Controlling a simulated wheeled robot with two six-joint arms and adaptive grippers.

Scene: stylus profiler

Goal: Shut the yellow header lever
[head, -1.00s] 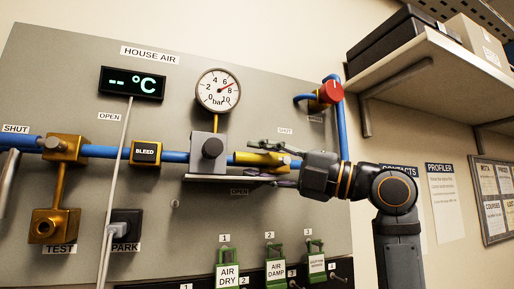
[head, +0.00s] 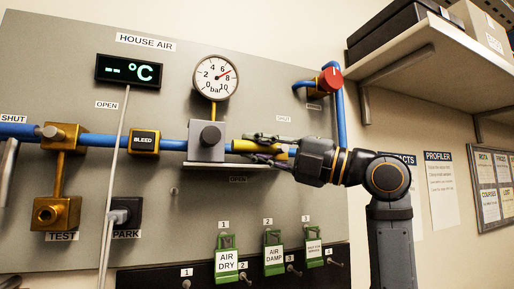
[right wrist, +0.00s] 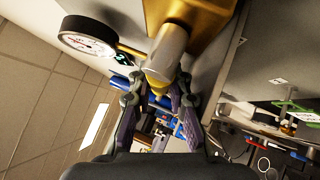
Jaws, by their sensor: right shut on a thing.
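In the right wrist view a bit of yellow (right wrist: 158,89) shows between my right fingers (right wrist: 157,97), below a silver stub (right wrist: 166,55). My left gripper is out of view.
The pressure gauge (head: 215,78) stands above the grey block. A red knob (head: 330,79) on blue pipe is at the upper right. Green tagged padlocks (head: 274,252) hang below on a dark strip. A shelf (head: 415,50) juts out at the upper right.

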